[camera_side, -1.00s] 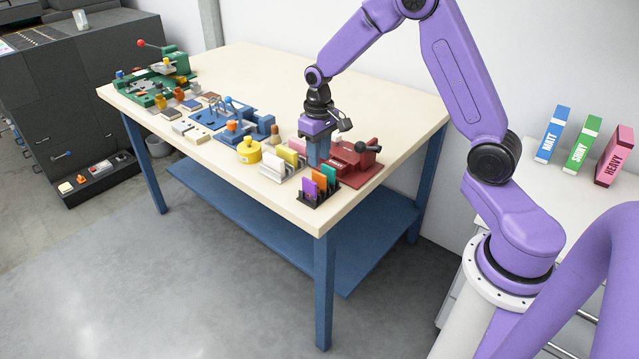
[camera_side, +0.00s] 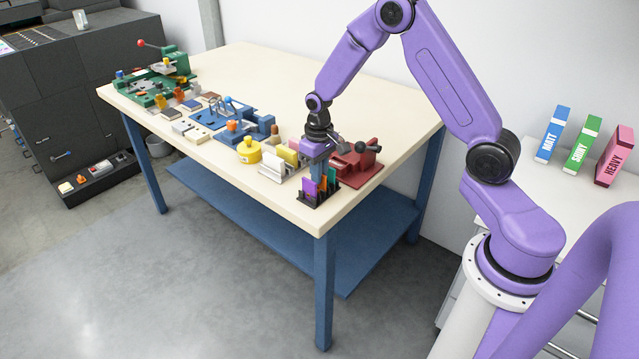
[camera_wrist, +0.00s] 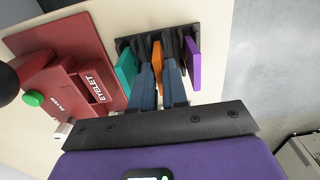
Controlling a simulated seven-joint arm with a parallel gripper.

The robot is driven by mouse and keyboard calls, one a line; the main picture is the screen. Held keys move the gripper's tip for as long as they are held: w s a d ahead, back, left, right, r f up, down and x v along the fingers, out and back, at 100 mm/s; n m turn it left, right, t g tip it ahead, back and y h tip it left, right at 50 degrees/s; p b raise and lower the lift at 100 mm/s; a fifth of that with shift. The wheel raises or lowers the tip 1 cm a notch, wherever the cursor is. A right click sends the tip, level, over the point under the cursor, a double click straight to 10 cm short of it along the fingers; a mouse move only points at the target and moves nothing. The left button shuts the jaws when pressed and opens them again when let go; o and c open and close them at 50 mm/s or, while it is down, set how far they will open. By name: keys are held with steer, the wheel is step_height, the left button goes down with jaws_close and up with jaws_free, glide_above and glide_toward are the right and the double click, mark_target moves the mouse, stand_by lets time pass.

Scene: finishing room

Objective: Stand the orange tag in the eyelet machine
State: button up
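The orange tag (camera_wrist: 157,58) stands upright in a black rack (camera_wrist: 125,42), between a teal tag (camera_wrist: 125,70) and a purple tag (camera_wrist: 193,62). My gripper (camera_wrist: 159,78) is low over the rack, its two blue fingers on either side of the orange tag. I cannot tell whether they press on it or a small gap remains. In the side view my gripper (camera_side: 318,174) hides most of the rack's middle. The red eyelet machine (camera_wrist: 60,75), marked EYELET, stands left of the rack in the wrist view; in the side view it (camera_side: 352,165) is behind my gripper.
A yellow round piece (camera_side: 249,152) and a light block holder (camera_side: 277,168) stand left of the rack. Blue tooling (camera_side: 238,122) and a green press (camera_side: 155,85) are farther along the table (camera_side: 270,75). The rack is near the table's front corner; the table's back is clear.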

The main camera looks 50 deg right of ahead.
jaws_close()
steer(key=shift+r, duration=3.75)
steer(key=w+d, duration=0.2)
steer(key=d, duration=0.9)
steer(key=shift+s+d+f, duration=0.1)
steer(key=shift+d+f, duration=0.05)
steer(key=shift+f, duration=1.35)
steer(key=shift+d+f, duration=0.1)
steer(key=shift+f, duration=1.4)
steer(key=shift+f, duration=0.55)
